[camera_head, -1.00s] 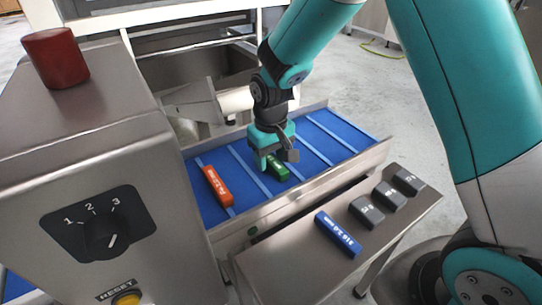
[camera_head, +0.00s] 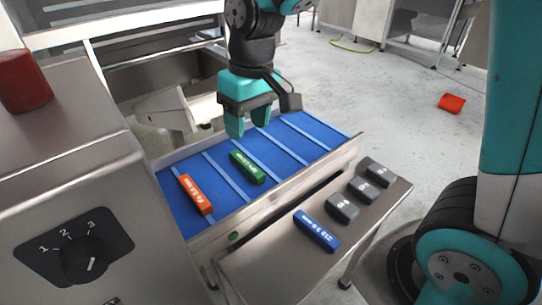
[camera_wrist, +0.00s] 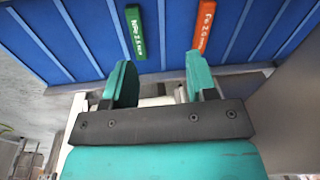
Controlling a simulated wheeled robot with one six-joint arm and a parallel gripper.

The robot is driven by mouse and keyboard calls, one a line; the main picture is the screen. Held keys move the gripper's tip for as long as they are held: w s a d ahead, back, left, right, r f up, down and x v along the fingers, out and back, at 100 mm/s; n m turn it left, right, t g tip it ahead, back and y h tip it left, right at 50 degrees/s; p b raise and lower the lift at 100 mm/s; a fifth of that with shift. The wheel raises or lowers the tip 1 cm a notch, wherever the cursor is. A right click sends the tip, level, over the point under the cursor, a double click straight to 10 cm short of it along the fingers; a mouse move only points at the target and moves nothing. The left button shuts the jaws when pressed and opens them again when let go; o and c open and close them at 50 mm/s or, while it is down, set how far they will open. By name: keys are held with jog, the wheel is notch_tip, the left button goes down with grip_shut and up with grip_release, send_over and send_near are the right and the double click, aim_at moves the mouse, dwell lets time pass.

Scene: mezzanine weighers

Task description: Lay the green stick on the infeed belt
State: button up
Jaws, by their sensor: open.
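The green stick (camera_head: 247,167) lies flat on the blue infeed belt (camera_head: 272,156), between two of its raised cross bars. It also shows in the wrist view (camera_wrist: 135,32), above and beyond my left fingertip. My gripper (camera_head: 248,122) is open and empty. It hangs above the belt, apart from the green stick. In the wrist view both teal fingers (camera_wrist: 160,78) are spread with nothing between them.
An orange stick (camera_head: 195,194) lies on the belt left of the green one. A blue stick (camera_head: 317,231) and several grey blocks (camera_head: 361,189) rest on the steel shelf (camera_head: 272,272) in front. A metal cabinet with a dial (camera_head: 85,255) stands at the left.

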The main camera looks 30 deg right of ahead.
jog(key=s+a+r+n+y, duration=0.1)
jog(key=s, duration=0.7)
jog(key=s+a+r+n+y, duration=0.1)
jog(key=s+r+n, duration=0.1)
jog(key=s, duration=0.7)
jog(key=shift+a+y, duration=0.4)
